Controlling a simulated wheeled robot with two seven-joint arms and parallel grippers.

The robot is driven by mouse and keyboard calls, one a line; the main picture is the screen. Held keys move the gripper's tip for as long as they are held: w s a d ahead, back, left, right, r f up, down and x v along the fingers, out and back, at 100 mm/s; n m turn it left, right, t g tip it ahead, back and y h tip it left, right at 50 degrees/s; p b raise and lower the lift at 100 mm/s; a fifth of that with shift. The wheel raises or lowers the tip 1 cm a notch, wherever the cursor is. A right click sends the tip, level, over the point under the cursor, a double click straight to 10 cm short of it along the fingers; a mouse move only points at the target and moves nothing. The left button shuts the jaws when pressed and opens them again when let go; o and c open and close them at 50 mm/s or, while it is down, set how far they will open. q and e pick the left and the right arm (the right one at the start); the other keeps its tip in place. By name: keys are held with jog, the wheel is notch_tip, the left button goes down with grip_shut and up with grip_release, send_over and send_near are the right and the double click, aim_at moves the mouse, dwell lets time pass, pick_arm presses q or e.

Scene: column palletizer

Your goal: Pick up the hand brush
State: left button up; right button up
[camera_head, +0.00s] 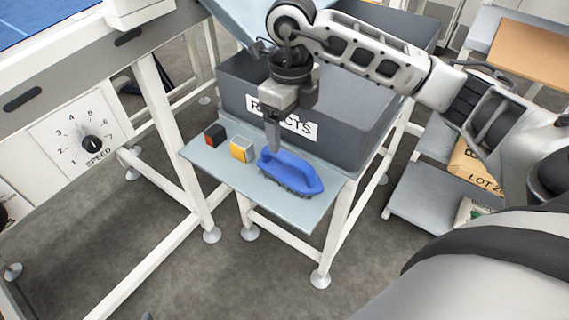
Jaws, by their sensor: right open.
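The blue hand brush (288,172) lies on the small grey shelf (304,208) in front of the rejects bin, bristles down, with its handle loop toward the right. My right gripper (273,138) comes from the upper right and points down at the brush's left end. Its fingers are open and reach close to the brush; whether they touch it I cannot tell. The gripper covers part of the bin's label. My left gripper is not in view.
A black-and-red block (215,135) and a yellow block (241,149) sit on the shelf left of the brush. The grey rejects bin (343,152) rises behind it. A conveyor frame with a speed dial (91,144) stands left. A rack with sacks (478,172) stands right.

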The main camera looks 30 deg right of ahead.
aim_at(289, 156)
notch_tip(289, 156, down, 11)
jog(key=shift+s+a+f+p, duration=0.1)
jog(key=shift+s+p, duration=0.05)
jog(key=shift+p, duration=0.2)
jog(key=c, duration=1.1)
